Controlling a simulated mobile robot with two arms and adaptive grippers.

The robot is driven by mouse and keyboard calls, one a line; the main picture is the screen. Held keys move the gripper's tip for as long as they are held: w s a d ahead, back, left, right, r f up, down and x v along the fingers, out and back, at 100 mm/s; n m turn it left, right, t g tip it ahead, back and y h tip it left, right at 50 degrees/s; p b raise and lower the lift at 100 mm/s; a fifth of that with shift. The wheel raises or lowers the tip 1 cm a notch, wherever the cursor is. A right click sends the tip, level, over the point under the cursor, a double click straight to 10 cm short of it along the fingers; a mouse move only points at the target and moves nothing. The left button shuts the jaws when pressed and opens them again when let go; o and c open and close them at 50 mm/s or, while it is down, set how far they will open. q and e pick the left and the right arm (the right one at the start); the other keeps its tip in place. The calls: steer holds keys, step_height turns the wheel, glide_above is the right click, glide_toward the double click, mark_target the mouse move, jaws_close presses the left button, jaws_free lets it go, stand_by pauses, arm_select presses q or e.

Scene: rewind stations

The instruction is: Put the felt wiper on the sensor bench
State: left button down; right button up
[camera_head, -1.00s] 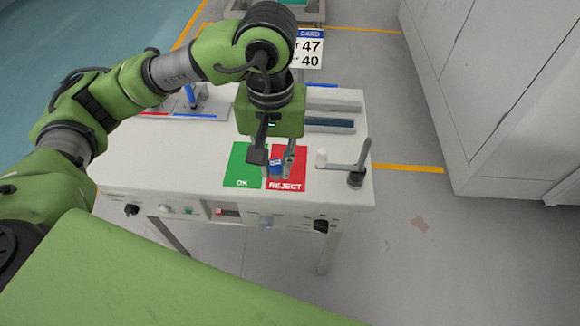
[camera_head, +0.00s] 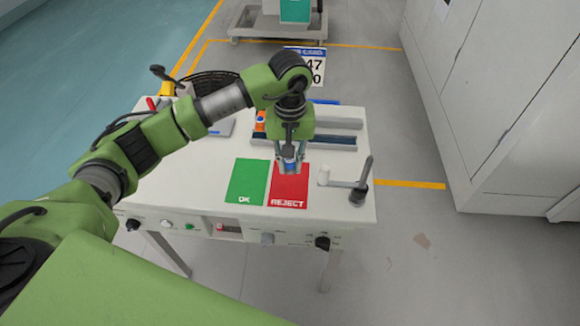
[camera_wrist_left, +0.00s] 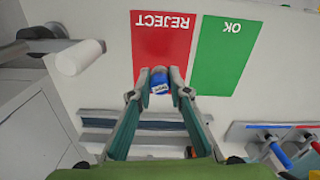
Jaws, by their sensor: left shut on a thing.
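My left gripper (camera_head: 290,167) is shut on a small blue piece (camera_head: 290,164) with a white label. It holds the piece over the far part of the red REJECT pad (camera_head: 289,188); any gap below is hard to judge. The piece also shows between the fingertips in the left wrist view (camera_wrist_left: 160,82). Whether it is the felt wiper I cannot tell. The white bench (camera_head: 190,195) carries the red pad and the green OK pad (camera_head: 247,182) side by side. Whether this is the sensor bench is not readable. My right gripper is not in view.
A white cylinder (camera_head: 323,176) and a dark lever post (camera_head: 362,184) stand right of the REJECT pad. Grey rails (camera_head: 335,140) and an orange item (camera_head: 260,122) lie behind. Tall grey cabinets (camera_head: 500,110) flank the right side.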

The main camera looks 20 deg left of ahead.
mark_target(290, 171)
arm_select(q)
steer(key=shift+w+f, duration=0.15)
steer(key=shift+f, duration=0.1)
steer(key=f, duration=0.1)
steer(key=f+p, duration=0.1)
steer(key=f, duration=0.1)
steer(key=shift+w+a+f+p, duration=0.15)
steer(key=shift+w+f+p, duration=0.05)
steer(key=shift+f+p, duration=0.1)
steer(key=shift+f+b, duration=0.2)
steer(key=shift+b, duration=0.1)
steer(key=c, duration=1.9)
jaws_free()
steer(key=shift+r, duration=0.1)
